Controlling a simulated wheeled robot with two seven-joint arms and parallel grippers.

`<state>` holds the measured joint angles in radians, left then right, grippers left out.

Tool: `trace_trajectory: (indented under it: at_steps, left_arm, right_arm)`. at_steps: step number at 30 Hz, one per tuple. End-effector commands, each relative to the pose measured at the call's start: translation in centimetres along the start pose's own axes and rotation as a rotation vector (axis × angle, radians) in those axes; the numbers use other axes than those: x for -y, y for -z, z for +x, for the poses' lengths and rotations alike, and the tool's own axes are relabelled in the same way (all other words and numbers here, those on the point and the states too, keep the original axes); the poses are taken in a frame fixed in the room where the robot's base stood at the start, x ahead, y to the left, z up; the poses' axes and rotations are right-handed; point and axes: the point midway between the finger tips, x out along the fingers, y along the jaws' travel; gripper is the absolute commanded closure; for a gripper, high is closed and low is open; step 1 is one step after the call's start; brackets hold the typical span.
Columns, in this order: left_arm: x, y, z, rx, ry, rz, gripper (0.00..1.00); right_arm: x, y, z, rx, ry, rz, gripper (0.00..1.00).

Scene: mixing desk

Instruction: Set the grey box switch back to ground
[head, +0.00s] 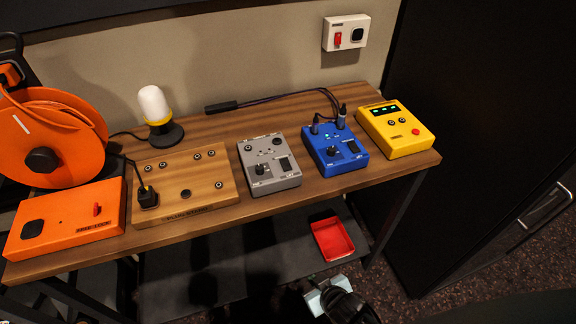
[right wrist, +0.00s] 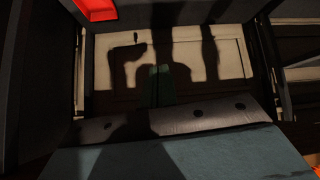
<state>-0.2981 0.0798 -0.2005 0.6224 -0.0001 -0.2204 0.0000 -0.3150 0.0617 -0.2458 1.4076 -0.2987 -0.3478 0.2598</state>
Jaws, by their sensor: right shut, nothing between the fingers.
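The grey box (head: 269,168) stands on the wooden desk, between the wooden plug board and the blue box. My right gripper (head: 315,284) is low in front of the desk, well apart from the grey box. It is shut and empty; its fingers (right wrist: 163,86) also show in the right wrist view, where the grey box does not appear. My left gripper is not in view.
On the desk are an orange box (head: 68,222), a plug board (head: 205,190), a lamp (head: 154,104), a blue box (head: 347,160) with cables and a yellow box (head: 408,142). A red tray (head: 332,240) sits on the lower shelf. A dark cabinet stands at right.

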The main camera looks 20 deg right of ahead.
Motion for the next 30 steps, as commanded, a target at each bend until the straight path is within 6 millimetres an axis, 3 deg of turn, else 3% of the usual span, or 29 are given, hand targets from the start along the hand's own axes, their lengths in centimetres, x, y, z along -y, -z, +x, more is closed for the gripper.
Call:
trace_trajectory:
  at_steps: [1,6,9,12,18,30]
  left_arm:
    - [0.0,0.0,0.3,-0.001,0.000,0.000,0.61]
    - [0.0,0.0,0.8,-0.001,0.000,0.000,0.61]
    - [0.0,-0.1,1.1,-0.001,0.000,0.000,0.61]
    - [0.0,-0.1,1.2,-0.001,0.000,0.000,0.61]
    - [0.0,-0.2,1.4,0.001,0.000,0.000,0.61]
    - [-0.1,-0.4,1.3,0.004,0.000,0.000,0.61]
  right_arm:
    - [-0.1,4.4,-0.8,-0.089,-0.011,0.008,1.00]
    - [-0.8,16.6,-5.9,-0.353,-0.056,0.050,1.00]
    - [-1.4,21.9,-9.6,-0.480,-0.079,0.079,1.00]
    - [-2.1,25.5,-12.9,-0.578,-0.098,0.106,1.00]
    - [-2.9,28.8,-16.7,-0.678,-0.117,0.138,1.00]
    - [-2.9,29.1,-16.9,-0.687,-0.119,0.140,1.00]
